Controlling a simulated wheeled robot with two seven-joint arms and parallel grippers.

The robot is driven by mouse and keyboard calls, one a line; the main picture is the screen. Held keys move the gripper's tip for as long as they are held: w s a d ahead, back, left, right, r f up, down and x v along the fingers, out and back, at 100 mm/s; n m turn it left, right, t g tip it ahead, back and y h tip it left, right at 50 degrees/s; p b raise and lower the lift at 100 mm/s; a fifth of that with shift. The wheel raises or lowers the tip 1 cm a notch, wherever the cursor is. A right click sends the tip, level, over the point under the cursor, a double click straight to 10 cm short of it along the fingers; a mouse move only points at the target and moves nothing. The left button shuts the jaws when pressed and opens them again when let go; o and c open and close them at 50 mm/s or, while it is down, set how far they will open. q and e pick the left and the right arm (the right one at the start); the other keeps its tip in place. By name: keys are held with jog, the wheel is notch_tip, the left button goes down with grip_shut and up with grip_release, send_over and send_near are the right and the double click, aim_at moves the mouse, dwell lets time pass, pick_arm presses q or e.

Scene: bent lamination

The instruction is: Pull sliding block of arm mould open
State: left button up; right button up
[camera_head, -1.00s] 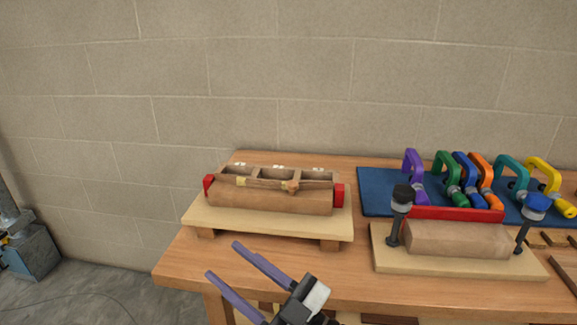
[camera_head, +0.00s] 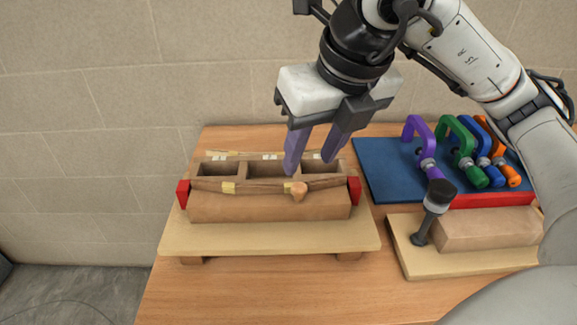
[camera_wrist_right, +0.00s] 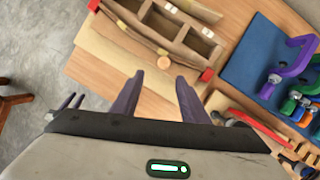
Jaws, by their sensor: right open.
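The wooden mould (camera_head: 270,207) sits on a pale board. Small purple prongs (camera_wrist_right: 71,102) there may be my left gripper.
A second wooden block (camera_head: 485,229) with a black-topped clamp (camera_head: 434,207) stands on a board to the right. A blue mat (camera_head: 383,185) with several coloured clamps lies behind it. The table (camera_head: 255,290) is bare in front of the mould. A block wall stands behind.

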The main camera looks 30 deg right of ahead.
aim_at(299, 186)
jog(key=x, duration=0.3)
jog(key=b+x, duration=0.1)
jog(key=x, duration=0.2)
jog(key=d+x, duration=0.1)
jog(key=x, duration=0.2)
jog(key=shift+w+f, duration=0.25)
jog(key=shift+f, duration=0.15)
jog(key=shift+c, duration=0.2)
grip_shut()
